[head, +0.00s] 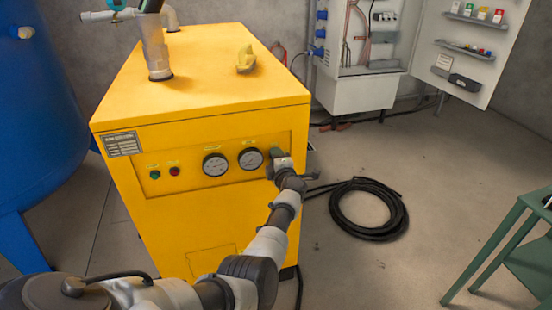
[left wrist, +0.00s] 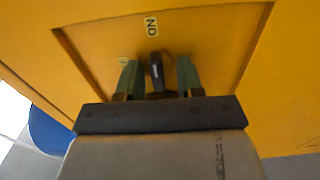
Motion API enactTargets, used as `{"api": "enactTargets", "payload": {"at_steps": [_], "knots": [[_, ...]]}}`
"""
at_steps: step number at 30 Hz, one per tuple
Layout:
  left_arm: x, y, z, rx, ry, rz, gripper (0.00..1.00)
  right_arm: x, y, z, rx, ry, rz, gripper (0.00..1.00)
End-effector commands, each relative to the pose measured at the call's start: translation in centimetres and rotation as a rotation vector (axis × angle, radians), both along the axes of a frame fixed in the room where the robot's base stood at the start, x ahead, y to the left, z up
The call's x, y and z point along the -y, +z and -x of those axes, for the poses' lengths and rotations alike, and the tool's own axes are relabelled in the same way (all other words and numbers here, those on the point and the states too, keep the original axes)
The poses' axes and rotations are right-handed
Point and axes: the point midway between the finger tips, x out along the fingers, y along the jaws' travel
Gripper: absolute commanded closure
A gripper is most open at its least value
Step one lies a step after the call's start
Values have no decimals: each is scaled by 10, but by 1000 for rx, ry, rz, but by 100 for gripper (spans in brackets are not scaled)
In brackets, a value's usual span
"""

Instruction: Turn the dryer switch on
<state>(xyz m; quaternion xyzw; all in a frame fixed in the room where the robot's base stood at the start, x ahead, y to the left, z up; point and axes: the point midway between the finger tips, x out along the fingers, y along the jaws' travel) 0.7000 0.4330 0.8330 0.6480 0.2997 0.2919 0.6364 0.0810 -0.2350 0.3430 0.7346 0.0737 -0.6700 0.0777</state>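The yellow dryer (head: 150,215) stands at the centre left of the head view. Its front panel has a green button, a red button and two round gauges. My left gripper (head: 281,166) is at the right end of this panel and hides the switch there. In the left wrist view the black dryer switch (left wrist: 157,72) sits between the two fingers of my left gripper (left wrist: 159,78). The fingers are open, with a gap seen on each side of the switch handle. An ON label (left wrist: 151,26) shows above the switch; a smaller label is beside the left finger. My right gripper is not in view.
A blue tank (head: 40,120) stands at the left. A coiled black hose (head: 368,208) lies on the floor right of the dryer. An open electrical cabinet (head: 360,90) is at the back, and a green table (head: 520,240) at the right. A yellow object (head: 246,62) lies on the dryer's top.

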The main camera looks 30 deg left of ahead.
Motion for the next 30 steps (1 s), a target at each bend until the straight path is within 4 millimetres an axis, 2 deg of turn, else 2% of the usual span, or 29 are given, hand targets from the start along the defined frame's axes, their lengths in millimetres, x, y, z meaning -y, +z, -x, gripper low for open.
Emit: {"api": "enactTargets", "payload": {"at_steps": [8,11,20,24,30], "knots": [[0,2,0,4,1,0,62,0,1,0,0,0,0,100],[4,4,3,4,0,0,62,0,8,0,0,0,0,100],[45,8,38,1,-2,4,62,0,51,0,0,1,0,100],[64,6,55,2,0,3,62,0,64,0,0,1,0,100],[80,3,68,1,0,0,62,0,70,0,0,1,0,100]]}}
